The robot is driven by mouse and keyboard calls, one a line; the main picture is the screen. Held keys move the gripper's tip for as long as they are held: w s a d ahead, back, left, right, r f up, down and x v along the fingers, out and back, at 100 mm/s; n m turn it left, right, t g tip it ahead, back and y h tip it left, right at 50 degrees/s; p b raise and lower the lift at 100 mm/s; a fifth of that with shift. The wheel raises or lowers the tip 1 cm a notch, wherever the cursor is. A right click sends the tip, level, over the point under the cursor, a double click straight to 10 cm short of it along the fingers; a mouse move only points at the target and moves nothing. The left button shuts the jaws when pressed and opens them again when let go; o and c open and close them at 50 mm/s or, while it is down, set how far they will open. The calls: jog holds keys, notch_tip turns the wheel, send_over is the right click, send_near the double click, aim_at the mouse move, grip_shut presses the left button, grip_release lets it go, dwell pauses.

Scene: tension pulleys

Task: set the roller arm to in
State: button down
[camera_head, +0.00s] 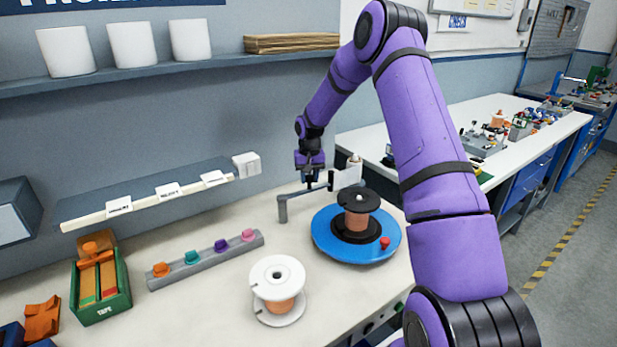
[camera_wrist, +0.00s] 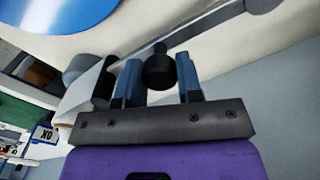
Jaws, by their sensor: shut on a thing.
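The roller arm (camera_head: 297,194) is a grey bar on a post at the left of the blue turntable (camera_head: 328,243). It runs right and back toward a pale upright roller (camera_head: 353,170) behind the turntable. In the wrist view, the bar (camera_wrist: 205,30) crosses beyond my fingers. My gripper (camera_head: 312,184) points down over the bar. In the wrist view, its two blue-grey fingers (camera_wrist: 160,80) are on either side of a black knob (camera_wrist: 157,62), shut on it. The exact finger contact is partly hidden. I see no marking for "in".
A copper spool (camera_head: 357,208) stands on the turntable, which has a red knob (camera_head: 385,242). A white-flanged spool (camera_head: 278,285) stands in front. A grey rail with coloured pegs (camera_head: 205,257) and a green box (camera_head: 101,290) lie left. A labelled ledge (camera_head: 145,195) runs along the wall.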

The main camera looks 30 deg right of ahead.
jog(key=s+a+m, duration=0.4)
jog(key=s+m, duration=0.4)
jog(key=m, duration=0.2)
dwell(0.4)
jog(key=shift+a, duration=0.1)
jog(key=c, duration=0.8)
grip_release()
notch_tip(320, 180, up, 11)
jog(key=shift+f, duration=0.1)
